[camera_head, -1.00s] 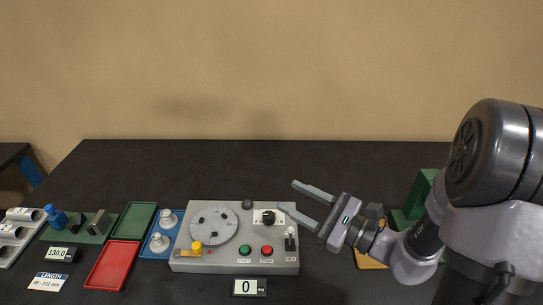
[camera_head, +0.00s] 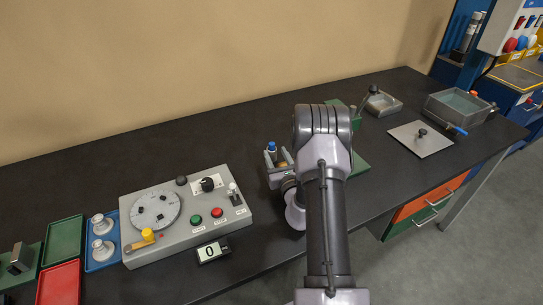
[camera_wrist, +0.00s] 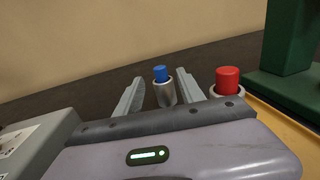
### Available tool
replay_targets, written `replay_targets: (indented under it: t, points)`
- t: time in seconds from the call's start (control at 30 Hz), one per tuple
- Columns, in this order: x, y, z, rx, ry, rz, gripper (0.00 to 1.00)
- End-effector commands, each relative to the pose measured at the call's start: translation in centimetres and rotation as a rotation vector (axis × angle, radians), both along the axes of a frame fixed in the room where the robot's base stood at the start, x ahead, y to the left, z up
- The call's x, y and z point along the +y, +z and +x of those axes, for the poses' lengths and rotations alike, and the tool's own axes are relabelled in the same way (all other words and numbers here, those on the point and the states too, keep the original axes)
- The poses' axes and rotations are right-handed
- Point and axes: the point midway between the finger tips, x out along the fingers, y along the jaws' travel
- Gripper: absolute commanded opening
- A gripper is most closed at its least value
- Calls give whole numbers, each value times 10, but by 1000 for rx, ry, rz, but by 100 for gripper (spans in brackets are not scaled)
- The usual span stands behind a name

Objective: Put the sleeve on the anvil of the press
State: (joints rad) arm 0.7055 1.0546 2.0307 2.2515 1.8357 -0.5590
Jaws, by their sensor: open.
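My gripper (camera_wrist: 160,76) is open, with its two fingers apart and pointing away from the wrist. A grey metal cylinder with a blue top (camera_wrist: 163,92) stands between the fingers in the wrist view, with gaps to both. A second grey cylinder with a red top (camera_wrist: 228,86) stands outside the right finger. The green press (camera_wrist: 292,38) rises at the right of the wrist view. In the head view my arm hides most of the press, but part of its green base (camera_head: 354,172) shows. The anvil is not clearly visible, and I cannot tell which cylinder is the sleeve.
A yellow tray edge (camera_wrist: 290,125) lies below the press. The grey control box (camera_head: 188,215) stands left of my arm. A flat metal plate (camera_head: 421,142) and an open metal bin (camera_head: 456,105) are at the right. The back of the bench is clear.

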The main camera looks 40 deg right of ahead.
Motion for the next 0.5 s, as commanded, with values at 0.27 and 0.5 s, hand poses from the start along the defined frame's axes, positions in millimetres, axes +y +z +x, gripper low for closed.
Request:
replay_targets:
  t: [0.27,0.5]
  points:
    - [-17,-3,36,-1,1,0,46]
    - [-17,-3,35,0,1,0,32]
